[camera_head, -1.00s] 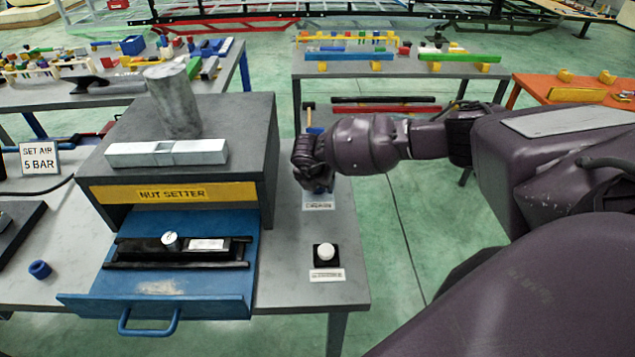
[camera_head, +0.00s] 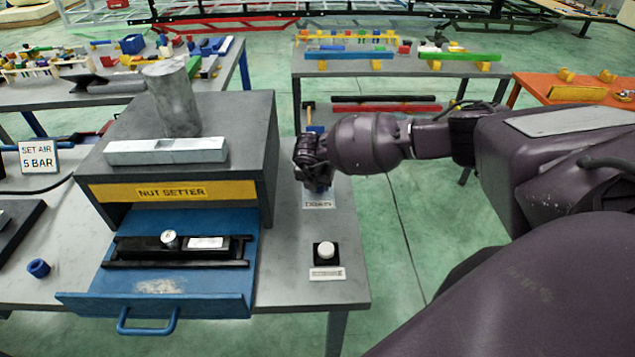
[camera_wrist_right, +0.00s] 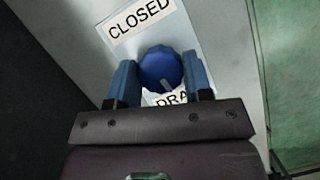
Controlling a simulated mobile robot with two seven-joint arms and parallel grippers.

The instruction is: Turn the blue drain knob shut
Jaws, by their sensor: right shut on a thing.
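The blue drain knob (camera_wrist_right: 160,68) shows in the right wrist view, between the two blue fingers of my right gripper (camera_wrist_right: 161,80), which is shut on it. A pale mark on the knob's face points down toward the partly covered drain label (camera_wrist_right: 172,98). A "CLOSED" label (camera_wrist_right: 140,20) is above the knob and to its left. In the head view my right gripper (camera_head: 315,181) is at the right part of the grey bench, just behind the drain label (camera_head: 318,204), and hides the knob. My left gripper is not in view.
The nut setter housing (camera_head: 258,150) stands close to the left of my right gripper, its blue drawer (camera_head: 215,295) pulled out. A white push button (camera_head: 326,251) is in front of the gripper.

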